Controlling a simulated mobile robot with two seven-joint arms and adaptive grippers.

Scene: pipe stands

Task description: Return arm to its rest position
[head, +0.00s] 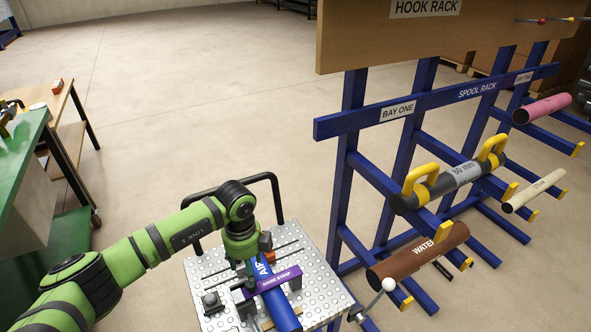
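My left arm (150,248), green with dark bands, reaches in from the left. Its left gripper (252,272) points down over the metal-plate cart (318,292), at the blue pipe marked "AIR" (285,314). The fingers are small and partly hidden by the wrist and the purple labelled strap piece (272,282), so I cannot tell whether they are open or shut on the pipe. The blue pipe lies on the cart, its near end toward the bottom of the view. My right arm and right gripper do not show.
A blue spool rack (356,130) stands right of the cart, holding a brown pipe (415,252), a dark yellow-handled pipe (436,190), a cream pipe (535,190) and a pink pipe (541,108). A green-topped bench (22,150) stands left. Open floor (210,90) lies between.

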